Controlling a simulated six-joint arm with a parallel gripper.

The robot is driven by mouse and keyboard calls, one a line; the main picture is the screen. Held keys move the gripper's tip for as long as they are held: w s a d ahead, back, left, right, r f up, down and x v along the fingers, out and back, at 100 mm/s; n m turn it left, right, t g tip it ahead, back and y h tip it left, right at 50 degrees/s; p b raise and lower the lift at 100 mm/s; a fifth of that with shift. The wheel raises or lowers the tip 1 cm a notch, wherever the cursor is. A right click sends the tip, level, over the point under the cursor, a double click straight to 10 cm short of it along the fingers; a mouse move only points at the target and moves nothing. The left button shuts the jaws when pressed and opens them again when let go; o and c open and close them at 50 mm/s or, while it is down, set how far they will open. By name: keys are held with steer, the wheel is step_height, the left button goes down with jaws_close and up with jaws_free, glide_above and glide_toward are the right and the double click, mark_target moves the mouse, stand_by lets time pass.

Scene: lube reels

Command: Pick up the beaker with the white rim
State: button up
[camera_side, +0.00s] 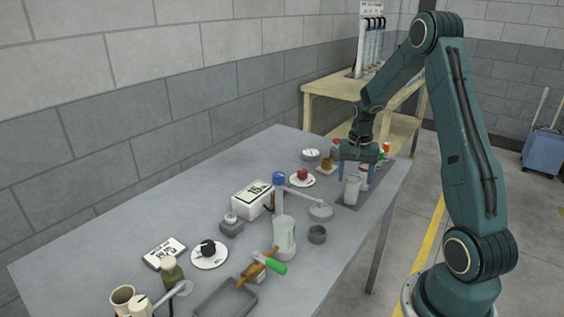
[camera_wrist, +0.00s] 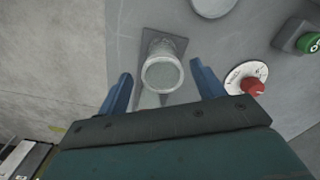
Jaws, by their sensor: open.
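A clear beaker with a pale rim (camera_side: 352,191) stands upright on a dark mat at the table's right edge in the side view. In the wrist view a beaker's round pale rim (camera_wrist: 162,73) faces me between the fingertips. My gripper (camera_side: 357,175) points down over the mat, its blue fingers spread, with the beaker at or just below them. In the wrist view my gripper (camera_wrist: 161,70) is open, with a visible gap to the beaker on both sides. I cannot tell how deep the fingertips reach beside it.
A larger clear vessel (camera_side: 284,236) stands mid-table, near a green-handled tool (camera_side: 268,263). A lamp-like arm with a blue knob (camera_side: 279,179) and a white box (camera_side: 253,198) are left of my gripper.

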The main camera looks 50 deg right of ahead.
mark_target(352, 192)
steer(key=shift+f, duration=0.8)
steer(key=shift+w+f, duration=0.15)
steer(key=shift+f, duration=2.45)
steer(key=shift+c, duration=0.2)
steer(key=c, duration=1)
